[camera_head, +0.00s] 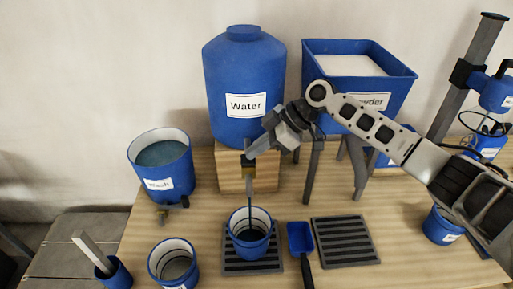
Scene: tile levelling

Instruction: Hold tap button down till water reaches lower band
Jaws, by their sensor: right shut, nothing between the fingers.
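The blue water tank (244,75), labelled "Water", stands on a wooden block. Its tap (249,172) hangs at the front, below the tank. My right gripper (254,151) is shut and empty, with its tips at the top of the tap; it hides the button, so I cannot tell whether it is pressed. A thin dark line runs from the tap down into the blue bucket (250,248) below, and looks like a stream. A dark band shows inside the bucket near its rim. The water level and the lower band are not clear. My left gripper is out of view.
The bucket stands on a slotted grate (271,265), with a blue scoop (300,238) and a second, empty grate (346,242) to its right. A "Wash" bucket (176,178) and another bucket (186,278) are to the left. The powder bin (402,88) stands behind my right arm.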

